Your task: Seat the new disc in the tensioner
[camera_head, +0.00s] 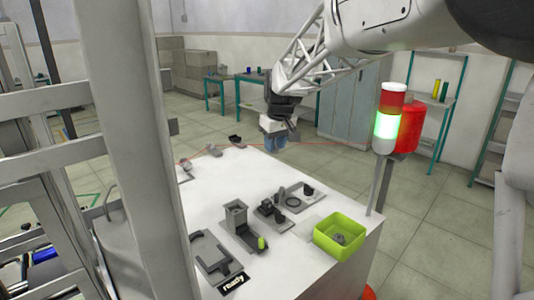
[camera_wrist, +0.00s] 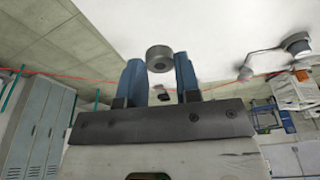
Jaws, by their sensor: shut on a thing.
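My gripper (camera_head: 281,146) hangs above the far edge of the white table, its blue fingers pointing down. In the wrist view my gripper (camera_wrist: 159,66) is shut on a grey disc (camera_wrist: 159,57) with a dark centre hole, held between the fingertips. The disc cannot be made out in the head view. I cannot tell for sure which part is the tensioner. A small grey fitting (camera_head: 186,164) at the table's far left has a thin red thread beside it. A grey round fitting (camera_wrist: 298,44) shows at the right of the wrist view.
On the white table (camera_head: 300,265) stand a slotted holder (camera_head: 236,217), a hooked plate (camera_head: 212,258), small fixtures (camera_head: 270,211) and a lime-green bin (camera_head: 325,247) with grey pieces in it. A signal tower (camera_head: 387,127) glows green at the right. A red thread crosses the far side.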

